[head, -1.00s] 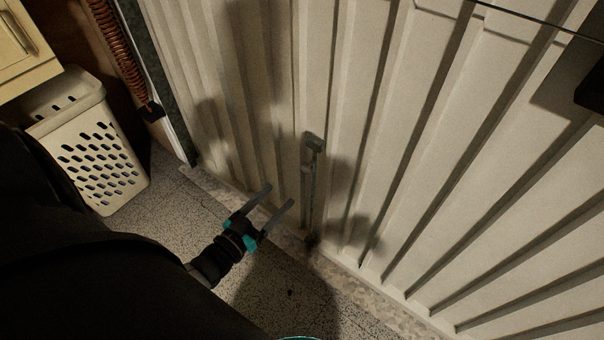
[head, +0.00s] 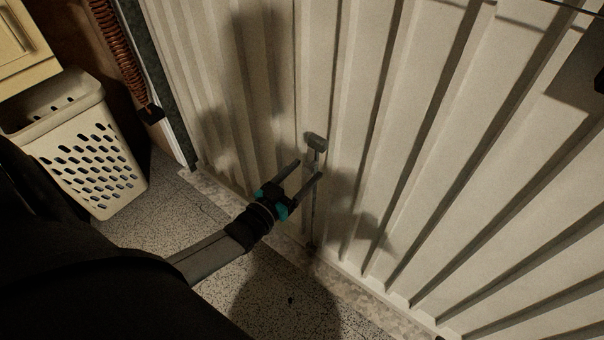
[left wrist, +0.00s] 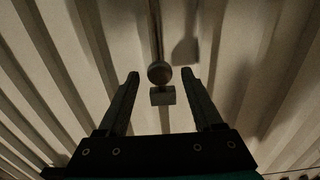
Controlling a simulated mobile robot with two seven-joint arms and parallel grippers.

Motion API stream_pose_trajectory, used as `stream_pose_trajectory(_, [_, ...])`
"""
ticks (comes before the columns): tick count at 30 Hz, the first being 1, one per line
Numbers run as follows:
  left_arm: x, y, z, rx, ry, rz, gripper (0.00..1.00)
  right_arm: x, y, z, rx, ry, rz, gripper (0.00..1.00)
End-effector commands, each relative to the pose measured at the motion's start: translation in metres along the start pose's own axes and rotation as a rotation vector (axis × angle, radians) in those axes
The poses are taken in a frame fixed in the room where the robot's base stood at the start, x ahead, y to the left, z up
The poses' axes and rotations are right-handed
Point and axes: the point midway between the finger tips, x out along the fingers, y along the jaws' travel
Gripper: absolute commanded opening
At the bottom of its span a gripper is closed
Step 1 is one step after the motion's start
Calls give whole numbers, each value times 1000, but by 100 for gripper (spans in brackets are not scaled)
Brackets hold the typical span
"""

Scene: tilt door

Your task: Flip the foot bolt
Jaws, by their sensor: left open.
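The foot bolt (head: 316,143) is a grey metal rod with a block-shaped top, mounted upright low on the cream ribbed door (head: 400,130). My left gripper (head: 309,169) is open, its two fingers pointing at the door just below the bolt's top; part of the rod is hidden behind them. In the left wrist view, a round knob and small block of the bolt (left wrist: 161,84) show between the two open fingertips (left wrist: 160,76), a little beyond them. I see no contact with the fingers. My right gripper is not in view.
A cream laundry basket (head: 95,150) stands on the speckled floor (head: 190,215) at the left, under a pale cabinet (head: 25,45). A coiled orange spring (head: 115,50) hangs by the door frame. The floor before the door is clear.

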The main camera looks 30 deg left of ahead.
Motion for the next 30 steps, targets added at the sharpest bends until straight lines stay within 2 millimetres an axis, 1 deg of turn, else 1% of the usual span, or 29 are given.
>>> stream_pose_trajectory(1, [0,0,0,0,0,0,67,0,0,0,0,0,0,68])
stream_pose_trajectory(2, [0,0,0,0,0,0,64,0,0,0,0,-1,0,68])
stream_pose_trajectory(19, [-1,0,0,0,0,0,0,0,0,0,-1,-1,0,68])
stream_pose_trajectory(30, [-1,0,0,0,-1,0,0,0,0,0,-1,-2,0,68])
